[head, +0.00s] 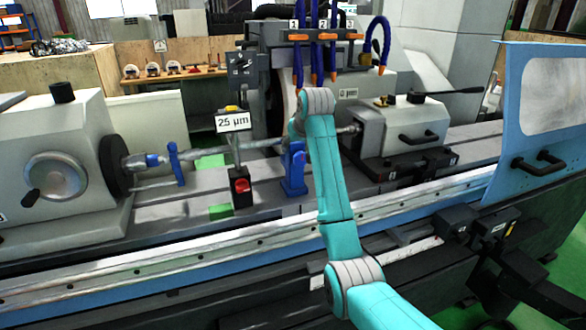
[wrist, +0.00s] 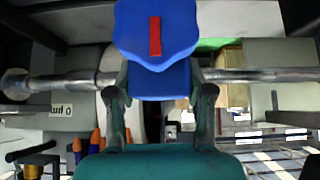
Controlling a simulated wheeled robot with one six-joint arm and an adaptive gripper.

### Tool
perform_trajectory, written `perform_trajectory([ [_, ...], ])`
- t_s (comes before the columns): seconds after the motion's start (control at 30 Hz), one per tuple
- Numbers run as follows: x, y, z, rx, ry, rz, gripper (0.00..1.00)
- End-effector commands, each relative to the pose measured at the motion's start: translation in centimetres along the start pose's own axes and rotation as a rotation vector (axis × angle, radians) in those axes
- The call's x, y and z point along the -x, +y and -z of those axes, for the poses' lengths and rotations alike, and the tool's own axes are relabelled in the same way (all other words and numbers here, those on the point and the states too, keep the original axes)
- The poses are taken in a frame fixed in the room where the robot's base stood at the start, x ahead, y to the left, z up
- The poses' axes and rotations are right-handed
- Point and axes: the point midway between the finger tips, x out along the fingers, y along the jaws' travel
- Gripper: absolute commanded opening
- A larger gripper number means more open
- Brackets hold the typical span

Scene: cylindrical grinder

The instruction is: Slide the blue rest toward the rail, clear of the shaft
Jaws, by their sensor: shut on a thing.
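The blue rest (head: 293,172) stands on the machine table below the right half of the shaft. In the wrist view the blue rest (wrist: 185,22) shows a lobed blue top with a red bar. My gripper (wrist: 159,88) has one finger on each side of the blue body and is shut on it. The steel shaft (head: 207,151) spans from the left chuck to the right tailstock. In the wrist view the shaft (wrist: 255,75) passes behind the rest; I cannot tell if they touch. The long rail (head: 160,250) runs along the front.
A slim blue post (head: 176,164) stands by the shaft at left. A gauge stand with a "25 µm" sign (head: 233,122) and red button is left of the rest. Blue hoses (head: 315,60) hang above. The tailstock (head: 400,130) and blue guard door (head: 535,120) are at right.

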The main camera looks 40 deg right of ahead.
Motion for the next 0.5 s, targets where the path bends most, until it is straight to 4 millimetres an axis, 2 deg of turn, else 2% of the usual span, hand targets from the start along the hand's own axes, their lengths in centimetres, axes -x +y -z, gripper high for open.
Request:
perform_trajectory([
  [0.5,0.86,0.07,-1.11,-0.001,-0.002,0.000,0.10],
])
